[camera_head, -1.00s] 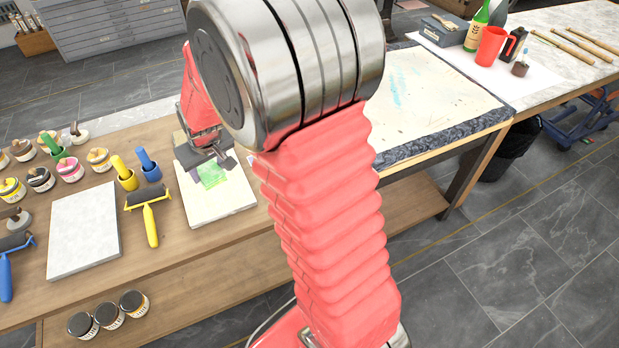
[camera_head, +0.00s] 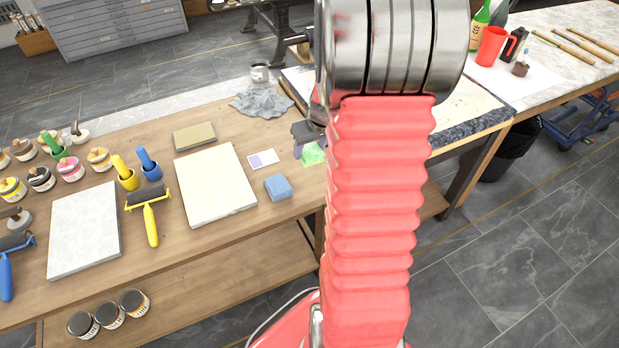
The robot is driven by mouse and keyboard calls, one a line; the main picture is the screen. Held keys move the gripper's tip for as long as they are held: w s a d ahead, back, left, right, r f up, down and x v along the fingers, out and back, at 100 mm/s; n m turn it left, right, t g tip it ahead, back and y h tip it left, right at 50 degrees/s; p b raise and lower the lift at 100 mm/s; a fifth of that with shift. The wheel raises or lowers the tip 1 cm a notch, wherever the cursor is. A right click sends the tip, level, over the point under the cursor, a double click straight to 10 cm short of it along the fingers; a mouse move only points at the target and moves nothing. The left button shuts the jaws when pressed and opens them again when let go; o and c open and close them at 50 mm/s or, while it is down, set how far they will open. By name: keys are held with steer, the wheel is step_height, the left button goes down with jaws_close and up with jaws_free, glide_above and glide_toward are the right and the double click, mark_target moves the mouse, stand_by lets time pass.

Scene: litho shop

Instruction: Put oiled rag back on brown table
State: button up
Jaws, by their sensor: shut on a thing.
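My gripper (camera_head: 306,136) is partly hidden behind my arm, near the right end of the brown table (camera_head: 240,225). It is shut on a light green, crumpled piece of cloth (camera_head: 312,154), with a purplish patch at its left. The cloth's right side is hidden by my arm. It appears over the table's right part; its height above the top is hard to tell. A grey crumpled rag (camera_head: 262,103) lies at the table's back edge. I cannot tell from looks which cloth is oiled.
A pale stone slab (camera_head: 215,185), a blue block (camera_head: 278,187), a white-and-lilac card (camera_head: 263,160) and an olive block (camera_head: 194,137) lie left of my gripper. Rollers and several ink jars fill the left. A grey can (camera_head: 260,72) stands behind the grey rag.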

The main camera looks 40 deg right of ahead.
steer(key=shift+s+d, duration=0.15)
steer(key=shift+f, duration=2.95)
steer(key=shift+f, duration=2.1)
steer(key=shift+f, duration=0.1)
steer(key=o, duration=1)
steer(key=shift+r, duration=0.2)
